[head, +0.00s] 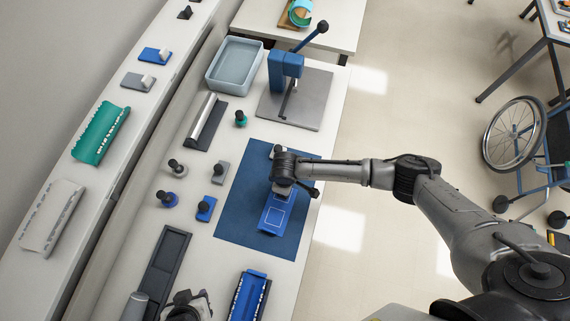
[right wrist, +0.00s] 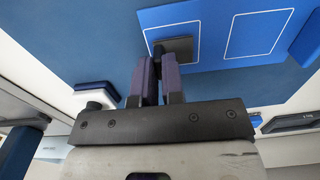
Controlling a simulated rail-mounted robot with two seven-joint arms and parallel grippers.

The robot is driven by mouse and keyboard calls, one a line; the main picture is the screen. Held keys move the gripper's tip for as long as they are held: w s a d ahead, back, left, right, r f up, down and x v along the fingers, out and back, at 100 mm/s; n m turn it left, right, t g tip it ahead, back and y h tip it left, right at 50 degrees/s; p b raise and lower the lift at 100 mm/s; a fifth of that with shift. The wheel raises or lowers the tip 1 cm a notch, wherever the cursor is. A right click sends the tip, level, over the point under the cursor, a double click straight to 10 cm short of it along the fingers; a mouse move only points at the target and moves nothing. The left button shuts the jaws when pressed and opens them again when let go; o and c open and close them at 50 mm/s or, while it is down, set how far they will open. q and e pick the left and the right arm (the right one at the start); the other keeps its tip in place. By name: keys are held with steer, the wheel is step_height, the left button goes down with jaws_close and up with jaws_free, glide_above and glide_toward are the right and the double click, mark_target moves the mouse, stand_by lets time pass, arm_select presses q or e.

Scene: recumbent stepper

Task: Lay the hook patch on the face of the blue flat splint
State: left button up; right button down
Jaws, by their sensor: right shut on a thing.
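The blue flat splint (head: 275,215) lies on the dark blue mat (head: 235,228). In the right wrist view the splint (right wrist: 215,62) shows two white outlined areas on its face. My right gripper (head: 285,187) is over the splint's far end; its fingers also show in the right wrist view (right wrist: 159,75). They are shut on the small dark hook patch (right wrist: 180,47), which is over or on the left outlined area. I cannot tell whether the patch touches the splint. My left gripper's fingers are not in view.
A blue press (head: 286,72) on a grey plate and a pale tray (head: 235,66) stand farther back. A blue trough-shaped splint (head: 249,297) is in front.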

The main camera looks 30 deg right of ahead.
steer(key=shift+f, duration=0.1)
stand_by(0.4)
steer(key=shift+f, duration=0.2)
steer(key=c, duration=1.2)
jaws_free()
steer(key=shift+o, duration=0.3)
steer(key=shift+o, duration=0.4)
steer(key=shift+o, duration=1.2)
steer(key=shift+r, duration=0.15)
